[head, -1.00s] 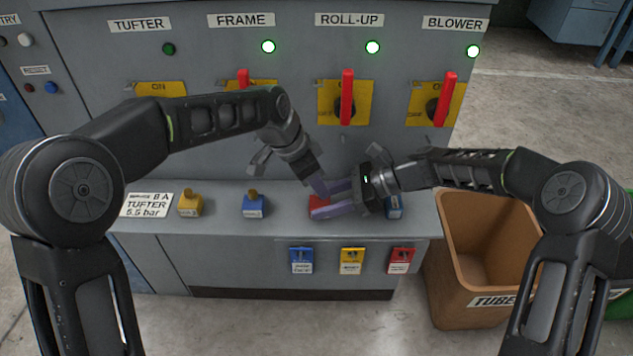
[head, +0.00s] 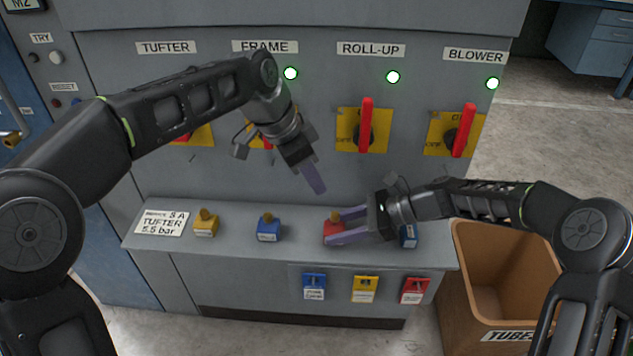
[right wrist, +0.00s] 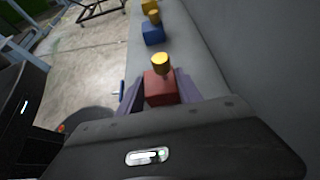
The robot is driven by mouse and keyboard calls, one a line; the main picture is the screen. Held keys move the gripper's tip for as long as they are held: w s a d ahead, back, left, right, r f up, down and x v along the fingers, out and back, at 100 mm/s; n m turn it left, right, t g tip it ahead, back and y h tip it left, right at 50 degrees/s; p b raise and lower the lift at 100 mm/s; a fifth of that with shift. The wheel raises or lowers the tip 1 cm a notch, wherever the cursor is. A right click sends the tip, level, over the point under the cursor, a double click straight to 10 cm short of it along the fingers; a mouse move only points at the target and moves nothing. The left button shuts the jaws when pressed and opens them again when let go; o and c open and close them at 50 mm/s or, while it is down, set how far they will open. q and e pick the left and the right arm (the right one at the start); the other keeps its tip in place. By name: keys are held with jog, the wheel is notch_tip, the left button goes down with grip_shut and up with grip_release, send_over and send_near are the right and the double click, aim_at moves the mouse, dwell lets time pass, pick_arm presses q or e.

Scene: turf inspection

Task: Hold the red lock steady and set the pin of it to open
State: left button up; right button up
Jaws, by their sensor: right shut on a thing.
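The red lock (head: 333,229) sits on the grey ledge with a brass pin (head: 335,215) on its top. In the right wrist view the red block (right wrist: 160,88) stands between my two purple fingers, its brass pin (right wrist: 161,63) sticking up. My right gripper (head: 334,227) is shut on the red lock from the right. My left gripper (head: 319,190) is above and slightly left of the lock, apart from the pin. Its fingers are seen edge-on, so their gap cannot be judged. The pin's exact setting cannot be read.
A yellow lock (head: 205,226) and a blue lock (head: 268,231) stand left on the ledge (head: 240,255). Another blue block (head: 408,236) is just right of my right gripper. Red-handled switches (head: 366,127) are on the panel behind. A brown bin (head: 460,280) stands at the right.

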jog(key=o, duration=1.1)
jog(key=shift+c, duration=0.2)
jog(key=shift+d, duration=0.1)
jog(key=v, duration=1.1)
jog(key=shift+d+r, duration=0.25)
jog(key=shift+d, duration=0.1)
